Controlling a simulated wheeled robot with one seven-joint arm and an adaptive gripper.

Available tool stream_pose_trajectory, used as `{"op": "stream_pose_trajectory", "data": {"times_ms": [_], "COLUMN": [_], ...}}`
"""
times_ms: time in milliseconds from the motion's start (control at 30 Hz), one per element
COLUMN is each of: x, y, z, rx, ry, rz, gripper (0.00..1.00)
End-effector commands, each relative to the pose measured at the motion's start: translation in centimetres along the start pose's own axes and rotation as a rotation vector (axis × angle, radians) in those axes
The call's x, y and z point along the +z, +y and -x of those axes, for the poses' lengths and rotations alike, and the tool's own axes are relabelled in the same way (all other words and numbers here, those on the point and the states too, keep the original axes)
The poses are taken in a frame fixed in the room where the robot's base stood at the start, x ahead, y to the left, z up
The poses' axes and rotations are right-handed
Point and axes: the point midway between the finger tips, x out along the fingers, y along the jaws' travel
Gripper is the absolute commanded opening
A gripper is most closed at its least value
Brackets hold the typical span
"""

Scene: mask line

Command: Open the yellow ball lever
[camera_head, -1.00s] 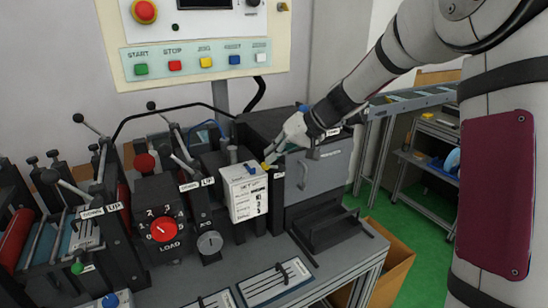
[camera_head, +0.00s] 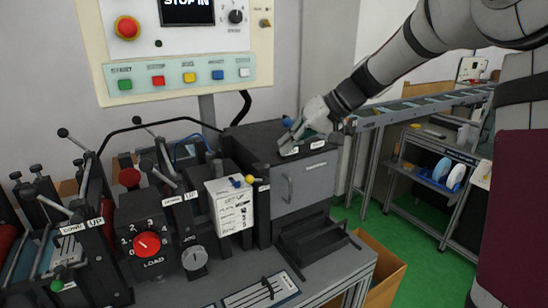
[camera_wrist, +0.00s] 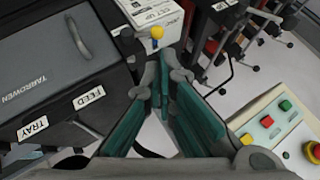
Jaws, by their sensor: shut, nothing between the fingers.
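In the wrist view the yellow ball (camera_wrist: 157,32) shows just beyond the fingertips, at the box's edge. My gripper (camera_head: 290,143) is to the right of and above the ball, over the dark machine's top, apart from the ball. In the wrist view my gripper (camera_wrist: 166,66) has its green-padded fingers close together at the tips, with nothing between them.
A grey-fronted dark machine (camera_head: 304,186) stands right of the white box. A control panel (camera_head: 185,76) with coloured buttons rises behind. Black levers and a red LOAD dial (camera_head: 147,245) crowd the left. Green floor (camera_head: 415,235) is open at the right.

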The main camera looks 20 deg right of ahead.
Motion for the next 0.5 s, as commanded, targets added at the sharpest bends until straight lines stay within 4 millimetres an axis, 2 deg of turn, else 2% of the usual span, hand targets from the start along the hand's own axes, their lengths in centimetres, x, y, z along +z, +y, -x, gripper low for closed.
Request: {"op": "stream_pose_trajectory", "data": {"times_ms": [200, 500], "x": [0.0, 0.0], "y": [0.1, 0.1], "z": [2.2, 2.6], "rx": [0.000, -0.002], "ry": [0.000, -0.002], "rz": [0.001, 0.001], "gripper": [0.00, 0.00]}}
